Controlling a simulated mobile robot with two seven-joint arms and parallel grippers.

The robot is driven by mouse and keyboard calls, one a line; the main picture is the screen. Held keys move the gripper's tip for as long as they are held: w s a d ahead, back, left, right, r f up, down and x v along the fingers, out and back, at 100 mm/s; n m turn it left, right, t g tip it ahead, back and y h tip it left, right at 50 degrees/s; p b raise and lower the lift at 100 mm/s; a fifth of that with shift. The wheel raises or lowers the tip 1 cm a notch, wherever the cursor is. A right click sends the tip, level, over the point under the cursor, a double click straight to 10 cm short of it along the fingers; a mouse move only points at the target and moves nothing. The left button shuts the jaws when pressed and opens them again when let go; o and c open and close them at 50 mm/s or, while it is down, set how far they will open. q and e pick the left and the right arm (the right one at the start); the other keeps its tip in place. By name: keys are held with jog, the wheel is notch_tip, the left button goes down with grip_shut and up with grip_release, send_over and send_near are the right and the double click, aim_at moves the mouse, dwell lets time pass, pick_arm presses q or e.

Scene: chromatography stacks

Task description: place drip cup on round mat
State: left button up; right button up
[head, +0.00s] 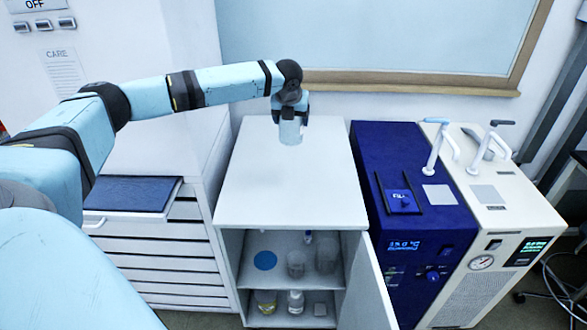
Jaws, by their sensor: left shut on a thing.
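My left gripper (291,112) reaches in from the left over the back of the white cabinet's top. It points down and is shut on a pale, bluish cup, the drip cup (290,133). The cup looks upright, at or just above the top; I cannot tell whether it touches. The round mat (265,260) is a flat blue disc at the left of the upper shelf inside the cabinet, below and in front of the cup. The mat is bare. My right gripper is not in view.
The white cabinet (285,190) has a clear top and its door (368,285) stands open at the right. Clear beakers (297,262) stand right of the mat. Bottles (295,300) stand on the lower shelf. Blue (415,220) and cream machines (500,215) stand at the right.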

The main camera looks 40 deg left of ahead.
pick_arm(q)
notch_tip(320, 180, down, 17)
jog(key=shift+f, duration=0.1)
dwell(0.3)
jog(key=o, duration=0.9)
jog(key=shift+c, duration=0.2)
